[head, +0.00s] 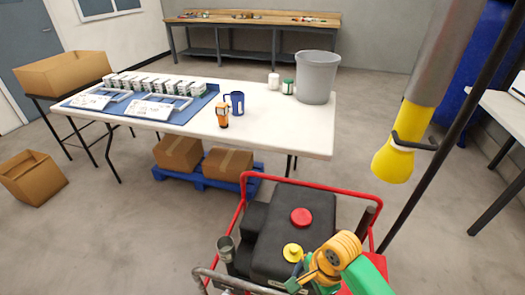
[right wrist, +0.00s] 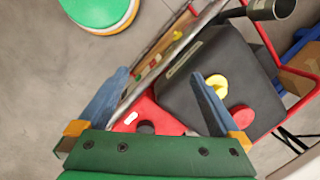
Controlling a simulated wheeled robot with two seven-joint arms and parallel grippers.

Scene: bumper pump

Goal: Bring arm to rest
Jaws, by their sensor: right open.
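My right arm, green and yellow, comes in at the bottom right of the head view, above the pump machine. My right gripper (right wrist: 158,88) is open in the right wrist view, its two blue fingers spread apart with nothing held between them. The black pump body (head: 290,235) sits in a red tube frame (head: 325,187). It carries a red cap (head: 301,217) and a yellow cap (head: 293,252). In the right wrist view the black body (right wrist: 200,75) lies beyond the fingers; contact cannot be told. My left gripper is not in view.
A white table (head: 270,124) holds a blue mat (head: 180,118), a grey bucket (head: 317,76), a blue mug (head: 237,103) and an orange bottle (head: 222,115). A yellow-ended grey column (head: 393,165) hangs at the right. Open floor (head: 130,230) lies left of the pump.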

